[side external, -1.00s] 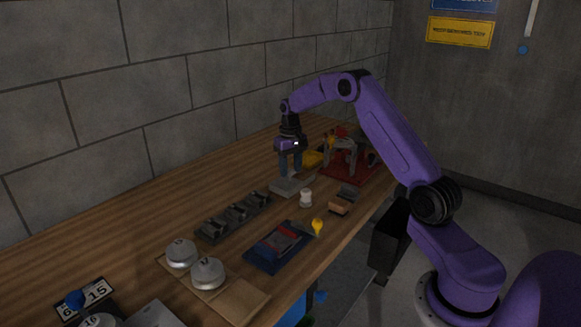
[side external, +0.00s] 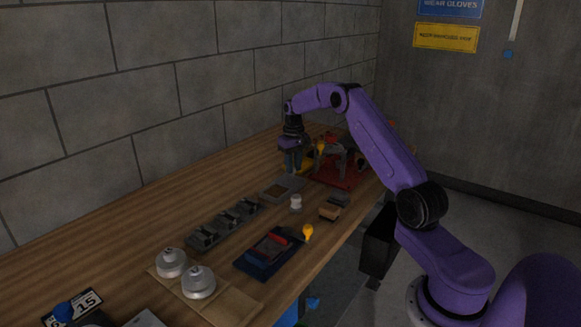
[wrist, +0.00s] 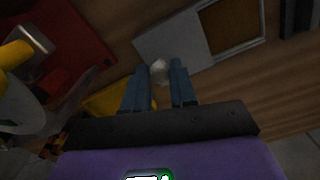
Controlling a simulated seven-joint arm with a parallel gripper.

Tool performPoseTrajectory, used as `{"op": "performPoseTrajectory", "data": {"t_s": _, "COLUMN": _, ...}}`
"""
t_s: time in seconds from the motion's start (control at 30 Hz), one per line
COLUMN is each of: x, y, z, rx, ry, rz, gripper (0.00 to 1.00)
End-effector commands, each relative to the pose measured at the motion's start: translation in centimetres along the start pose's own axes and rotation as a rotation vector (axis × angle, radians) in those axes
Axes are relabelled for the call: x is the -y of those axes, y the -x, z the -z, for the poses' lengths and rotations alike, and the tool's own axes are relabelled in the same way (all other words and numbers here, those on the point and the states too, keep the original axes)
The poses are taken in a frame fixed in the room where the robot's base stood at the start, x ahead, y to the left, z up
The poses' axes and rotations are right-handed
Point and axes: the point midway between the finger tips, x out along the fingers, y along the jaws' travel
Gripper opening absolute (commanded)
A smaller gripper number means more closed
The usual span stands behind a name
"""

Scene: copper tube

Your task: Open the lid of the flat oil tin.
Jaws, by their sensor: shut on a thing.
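The flat grey oil tin (side external: 266,194) lies on the bench in the side view, with part of its brown inside showing. In the wrist view the tin's pale rim (wrist: 262,22) frames that brown opening. The grey lid (wrist: 185,36) lies beside the opening, shifted to the left of it. My gripper (side external: 292,171) is at the lid's far end. In the wrist view my gripper (wrist: 159,72) is shut on a small whitish knob (wrist: 159,69) at the lid's edge. Whether the lid still touches the tin is unclear.
A red stand with grey parts (side external: 338,172) and a yellow thing (side external: 306,162) are close behind my gripper. A white spool (side external: 296,203) and a wooden block (side external: 330,212) stand nearer the front. A dark rack (side external: 224,222) lies left. Bench toward the wall is clear.

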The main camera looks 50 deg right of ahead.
Motion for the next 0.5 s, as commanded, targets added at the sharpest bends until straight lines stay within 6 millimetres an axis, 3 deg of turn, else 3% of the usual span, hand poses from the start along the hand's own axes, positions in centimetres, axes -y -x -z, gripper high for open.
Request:
{"op": "performPoseTrajectory", "data": {"t_s": 0.1, "x": -0.04, "y": 0.09, "z": 0.07, "rx": -0.004, "ry": 0.001, "rz": -0.001, "gripper": 0.0}}
{"op": "performPoseTrajectory", "data": {"t_s": 0.13, "x": -0.03, "y": 0.09, "z": 0.07, "rx": -0.004, "ry": 0.001, "rz": -0.001, "gripper": 0.29}}
{"op": "performPoseTrajectory", "data": {"t_s": 0.2, "x": -0.03, "y": 0.09, "z": 0.07, "rx": -0.004, "ry": 0.001, "rz": -0.001, "gripper": 0.52}}
{"op": "performPoseTrajectory", "data": {"t_s": 0.5, "x": 0.0, "y": 0.1, "z": 0.02, "rx": -0.002, "ry": 0.0, "rz": -0.001, "gripper": 0.52}}
